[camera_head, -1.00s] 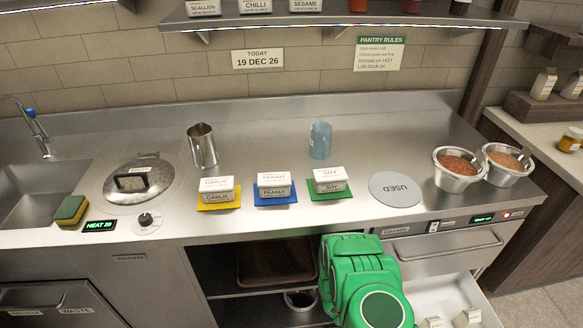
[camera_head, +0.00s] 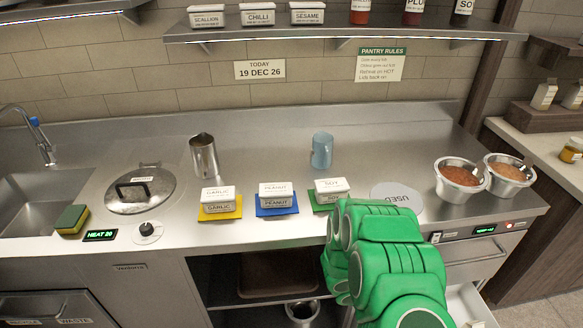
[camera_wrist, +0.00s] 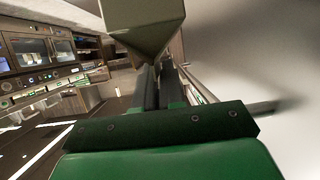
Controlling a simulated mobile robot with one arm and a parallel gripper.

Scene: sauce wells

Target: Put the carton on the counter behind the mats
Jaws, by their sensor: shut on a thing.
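In the wrist view my gripper (camera_wrist: 163,75) is shut on a pale grey carton (camera_wrist: 145,22) with a tapered end. In the head view my green arm hides the gripper and the carton. The yellow mat (camera_head: 221,215), blue mat (camera_head: 277,211) and green mat (camera_head: 318,207) lie in a row along the front of the steel counter (camera_head: 258,160). Each mat bears a labelled white-lidded tub: garlic (camera_head: 217,206), peanut (camera_head: 276,201) and soy (camera_head: 333,191). My arm is in front of the counter, overlapping the green mat's right side.
Behind the mats stand a metal jug (camera_head: 204,157) and a blue cup (camera_head: 321,151), with bare counter between them. A lidded pot (camera_head: 140,188) is left. A "USED" disc (camera_head: 397,194) and two sauce bowls (camera_head: 461,178) are right. A shelf (camera_head: 330,32) overhangs the back.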

